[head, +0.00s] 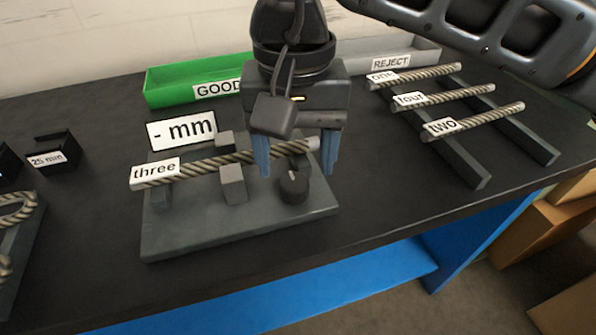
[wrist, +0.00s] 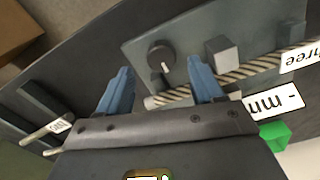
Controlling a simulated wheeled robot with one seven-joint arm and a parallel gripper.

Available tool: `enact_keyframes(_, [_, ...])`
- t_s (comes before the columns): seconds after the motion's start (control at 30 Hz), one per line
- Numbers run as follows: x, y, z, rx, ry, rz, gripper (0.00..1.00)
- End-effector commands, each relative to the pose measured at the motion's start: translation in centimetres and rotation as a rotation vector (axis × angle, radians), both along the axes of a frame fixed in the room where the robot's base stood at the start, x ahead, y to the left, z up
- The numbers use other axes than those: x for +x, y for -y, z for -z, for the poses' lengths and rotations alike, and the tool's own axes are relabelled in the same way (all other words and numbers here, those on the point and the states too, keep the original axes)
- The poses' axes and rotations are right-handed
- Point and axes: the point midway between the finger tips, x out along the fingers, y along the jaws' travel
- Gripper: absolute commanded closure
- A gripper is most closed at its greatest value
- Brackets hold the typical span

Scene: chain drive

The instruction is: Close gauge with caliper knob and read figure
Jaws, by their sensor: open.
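The gauge (head: 190,240) is a grey plate with two upright blocks and a display (head: 182,130) reading "- mm". The dark round caliper knob (head: 293,187) with a white mark stands at its front right; it also shows in the wrist view (wrist: 161,57). The rope labelled "three" (head: 205,165) lies across the gauge, passing between the front block (head: 233,184) and the back block (head: 230,140). My gripper (head: 297,168) is open above the gauge's right side, over the rope's right end. In the wrist view the knob lies ahead of the gap between the fingers (wrist: 160,78).
A green GOOD tray (head: 170,88) and a grey REJECT tray (head: 420,52) stand at the back. Ropes "one" (head: 430,74), "four" (head: 455,96) and "two" (head: 490,117) lie on a rack at right. A small "25 mm" holder (head: 55,152) stands at left.

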Motion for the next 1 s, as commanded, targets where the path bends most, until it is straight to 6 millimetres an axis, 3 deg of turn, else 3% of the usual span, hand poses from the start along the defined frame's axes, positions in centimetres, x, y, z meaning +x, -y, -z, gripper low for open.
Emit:
enact_keyframes(0.23, [-0.1, -0.1, 3.1, 0.002, -0.002, 0.000, 0.33])
enact_keyframes(0.6, [-0.1, -0.1, 3.7, 0.001, -0.001, 0.000, 0.33])
enact_keyframes(1.0, [-0.1, -0.1, 3.7, 0.002, -0.001, 0.000, 0.71])
